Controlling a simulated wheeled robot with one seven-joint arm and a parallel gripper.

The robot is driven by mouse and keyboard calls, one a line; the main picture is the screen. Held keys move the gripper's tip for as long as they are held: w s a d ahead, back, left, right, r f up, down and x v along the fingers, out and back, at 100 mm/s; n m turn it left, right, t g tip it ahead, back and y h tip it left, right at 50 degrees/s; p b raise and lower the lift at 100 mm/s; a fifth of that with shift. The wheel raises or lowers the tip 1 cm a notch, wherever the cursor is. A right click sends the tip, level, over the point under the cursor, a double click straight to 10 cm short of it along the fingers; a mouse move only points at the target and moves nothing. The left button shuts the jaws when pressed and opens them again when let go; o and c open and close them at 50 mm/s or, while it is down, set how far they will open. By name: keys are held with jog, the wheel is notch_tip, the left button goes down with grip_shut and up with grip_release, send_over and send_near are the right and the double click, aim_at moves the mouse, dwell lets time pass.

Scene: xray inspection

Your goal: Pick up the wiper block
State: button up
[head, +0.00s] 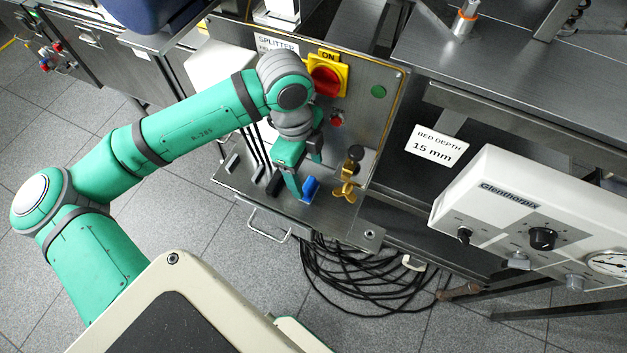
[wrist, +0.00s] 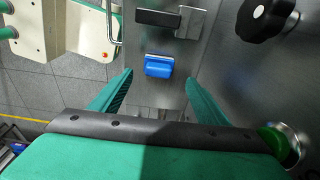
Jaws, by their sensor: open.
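The likely wiper block is a small blue block (head: 310,188) on the metal shelf at the foot of the splitter panel. In the wrist view the blue block (wrist: 158,66) lies ahead, near the middle between my fingertips, with a pale strip along its far edge. My gripper (head: 305,174) is over the shelf beside the block in the head view. In the wrist view my gripper (wrist: 160,78) has its two green fingers spread apart, one to each side of the block. I cannot tell how far the fingertips are above the shelf.
A black piece (wrist: 157,18) and a grey bracket (wrist: 190,22) lie beyond the block. A black knob (wrist: 268,16) is at right.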

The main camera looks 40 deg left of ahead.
aim_at(308, 184)
jog(key=shift+s+d+f, duration=0.1)
jog(key=shift+d+f, duration=0.1)
jog(key=shift+f, duration=1.3)
jog(key=shift+s+d+f, duration=0.1)
jog(key=shift+d+f, duration=0.05)
jog(key=shift+f, duration=1.3)
jog(key=c, duration=1.2)
